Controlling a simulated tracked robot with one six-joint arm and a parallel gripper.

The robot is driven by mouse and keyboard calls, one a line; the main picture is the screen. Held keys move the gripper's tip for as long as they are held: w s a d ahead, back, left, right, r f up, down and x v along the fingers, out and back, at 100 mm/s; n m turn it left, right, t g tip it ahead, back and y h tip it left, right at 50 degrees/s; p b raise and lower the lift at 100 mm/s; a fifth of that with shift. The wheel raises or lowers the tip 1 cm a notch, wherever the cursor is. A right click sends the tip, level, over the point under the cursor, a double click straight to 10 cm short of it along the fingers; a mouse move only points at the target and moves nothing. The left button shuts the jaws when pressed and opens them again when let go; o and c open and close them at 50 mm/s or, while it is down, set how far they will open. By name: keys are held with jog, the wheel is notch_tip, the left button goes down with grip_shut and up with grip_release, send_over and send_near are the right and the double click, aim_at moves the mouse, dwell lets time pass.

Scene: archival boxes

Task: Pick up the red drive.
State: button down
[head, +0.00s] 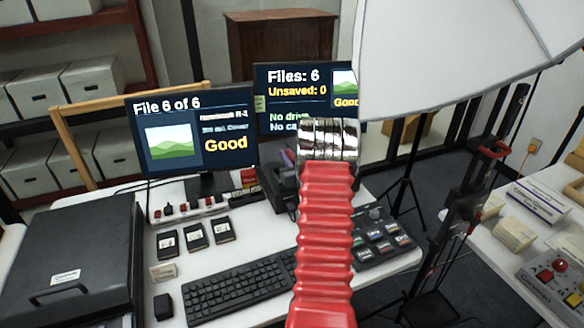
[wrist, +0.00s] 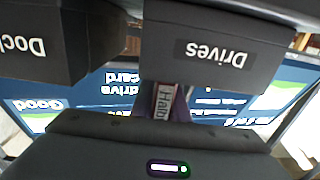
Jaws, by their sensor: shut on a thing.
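In the wrist view, my gripper (wrist: 165,118) is shut on a small narrow thing with a white label and red edges (wrist: 160,103), which looks like the red drive. Only its label side shows; part of the label reads "Habi". A purple surface (wrist: 181,102) lies right behind it. In the head view, my own red arm and its shiny end hide the gripper and what it holds. A dark grey box labelled "Drives" (wrist: 235,52) is close in front of the gripper in the wrist view, whose picture is upside down.
A box labelled "Dock" (wrist: 60,50) is beside the Drives box. Two monitors (head: 190,130) (head: 292,100) stand behind. The desk holds a keyboard (head: 240,290), several black cartridges (head: 195,235), a power strip (head: 190,209), a control panel (head: 375,240) and a large black case (head: 70,250).

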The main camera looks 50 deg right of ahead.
jog(key=shift+r, duration=0.15)
notch_tip(320, 180, up, 10)
dwell(0.7)
dwell(0.5)
